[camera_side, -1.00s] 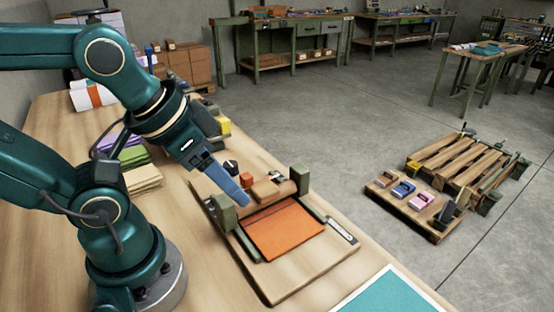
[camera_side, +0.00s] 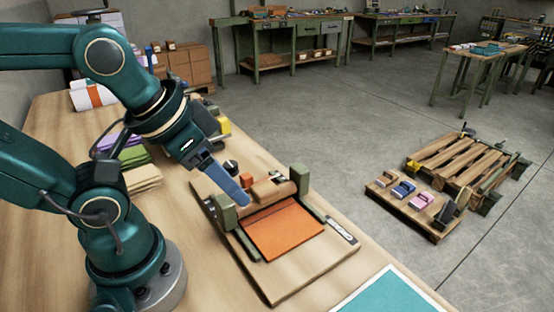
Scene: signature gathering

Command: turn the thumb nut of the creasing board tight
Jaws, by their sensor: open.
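The creasing board (camera_side: 283,284) lies on the wooden bench, with an orange sheet (camera_side: 284,232) flat on it. A wooden bar (camera_side: 271,189) crosses the board behind the sheet, between two green posts (camera_side: 299,179). A dark round knob (camera_side: 231,167), possibly the thumb nut, shows at the back of the board near a small orange block (camera_side: 247,179); I cannot tell for certain. My gripper (camera_side: 243,202) is open and points down at the left end of the bar, close to the left green post (camera_side: 226,212). Its blue fingers overlap in this view, and nothing shows between them.
Stacked purple, green and cream sheets (camera_side: 143,178) lie left of the board. A teal sheet (camera_side: 392,292) lies at the bench's front right. A pallet (camera_side: 428,222) with small items stands on the floor beyond.

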